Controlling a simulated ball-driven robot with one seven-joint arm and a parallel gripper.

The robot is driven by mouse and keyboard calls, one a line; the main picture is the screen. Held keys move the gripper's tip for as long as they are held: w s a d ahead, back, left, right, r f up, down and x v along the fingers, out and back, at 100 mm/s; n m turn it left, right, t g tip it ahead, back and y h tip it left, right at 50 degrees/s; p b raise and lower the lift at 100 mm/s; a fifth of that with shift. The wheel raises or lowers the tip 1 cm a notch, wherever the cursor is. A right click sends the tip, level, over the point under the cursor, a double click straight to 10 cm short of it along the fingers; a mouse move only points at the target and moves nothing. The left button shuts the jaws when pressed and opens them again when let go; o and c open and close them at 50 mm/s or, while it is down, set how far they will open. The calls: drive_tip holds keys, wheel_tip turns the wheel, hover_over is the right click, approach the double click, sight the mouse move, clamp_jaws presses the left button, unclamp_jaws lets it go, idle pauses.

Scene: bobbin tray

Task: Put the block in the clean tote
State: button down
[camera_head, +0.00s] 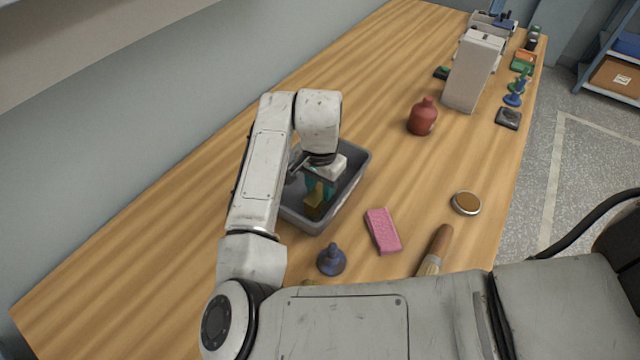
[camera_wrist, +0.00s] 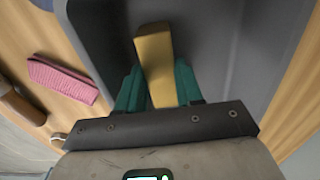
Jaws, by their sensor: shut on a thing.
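A yellow block (camera_head: 314,207) is held between the teal fingers of my gripper (camera_head: 320,187), inside the outline of a grey tote (camera_head: 358,175) on the wooden table. In the wrist view the yellow block (camera_wrist: 154,62) stands out between the two teal fingers (camera_wrist: 157,88), with the grey tote (camera_wrist: 225,40) floor behind it. My gripper is shut on the block. I cannot tell whether the block touches the tote floor. My arm hides the left part of the tote.
A pink sponge (camera_head: 383,231), a blue knobbed piece (camera_head: 331,260) and a brush (camera_head: 436,250) lie near the tote. A round tin (camera_head: 466,203), a red bottle (camera_head: 422,117) and a tall grey box (camera_head: 473,72) stand to the right. Table between them is clear.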

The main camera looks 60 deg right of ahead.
sight(321, 191)
drive_tip(key=c, duration=0.7)
unclamp_jaws()
drive_tip(key=shift+c, duration=0.2)
wheel_tip(321, 191, up, 12)
drive_tip(key=b, duration=0.1)
drive_tip(key=shift+s, duration=0.1)
